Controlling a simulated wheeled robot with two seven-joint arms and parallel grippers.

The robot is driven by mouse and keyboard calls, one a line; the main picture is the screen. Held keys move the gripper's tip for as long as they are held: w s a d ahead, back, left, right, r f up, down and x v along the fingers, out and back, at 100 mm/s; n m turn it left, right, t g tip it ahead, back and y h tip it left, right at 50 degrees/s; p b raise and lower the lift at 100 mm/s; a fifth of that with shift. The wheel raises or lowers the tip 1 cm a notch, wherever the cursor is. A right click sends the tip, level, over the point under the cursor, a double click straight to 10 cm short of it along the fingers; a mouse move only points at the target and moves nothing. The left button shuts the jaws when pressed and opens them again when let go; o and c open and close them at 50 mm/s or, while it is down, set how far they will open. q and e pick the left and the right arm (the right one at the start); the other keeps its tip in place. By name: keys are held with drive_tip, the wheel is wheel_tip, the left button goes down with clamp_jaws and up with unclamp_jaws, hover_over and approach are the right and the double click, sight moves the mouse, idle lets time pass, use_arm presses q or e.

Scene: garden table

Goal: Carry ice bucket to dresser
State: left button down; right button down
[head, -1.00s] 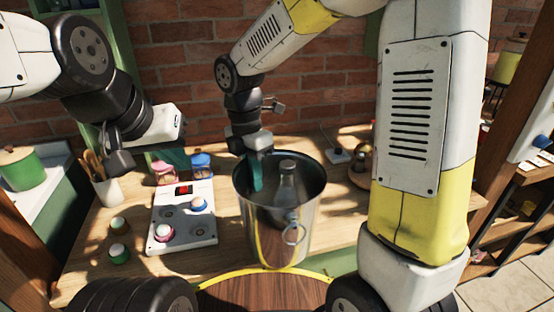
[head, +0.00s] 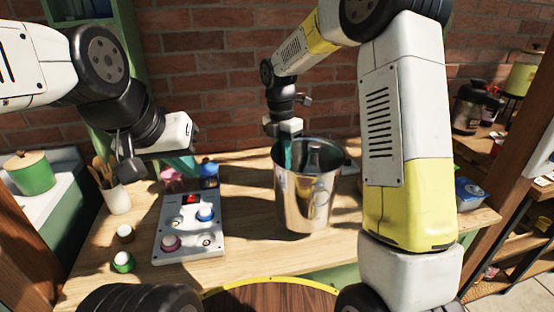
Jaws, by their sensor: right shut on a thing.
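The ice bucket (head: 306,205) is a shiny metal pail at the middle of the head view, over the wooden table. A bottle (head: 314,157) stands inside it. My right gripper (head: 287,152) is shut on the bucket's rim at its left side, with teal fingers partly hidden inside it. I cannot tell whether the bucket's base touches the table. My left gripper (head: 183,165) hangs over the table's back left, apart from the bucket; its jaws are too hidden to read. I cannot make out a clear dresser.
A white panel with knobs (head: 190,240) lies left of the bucket. Small jars (head: 208,172), a utensil cup (head: 117,198) and two small round pots (head: 123,262) are on the table (head: 270,250). Wooden shelves (head: 515,240) stand at the right. A brick wall (head: 220,110) is behind.

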drive_tip(key=shift+w+d, duration=0.1)
drive_tip(key=shift+w, duration=0.05)
drive_tip(key=shift+f, duration=1.8)
drive_tip(key=c, duration=1.6)
unclamp_jaws()
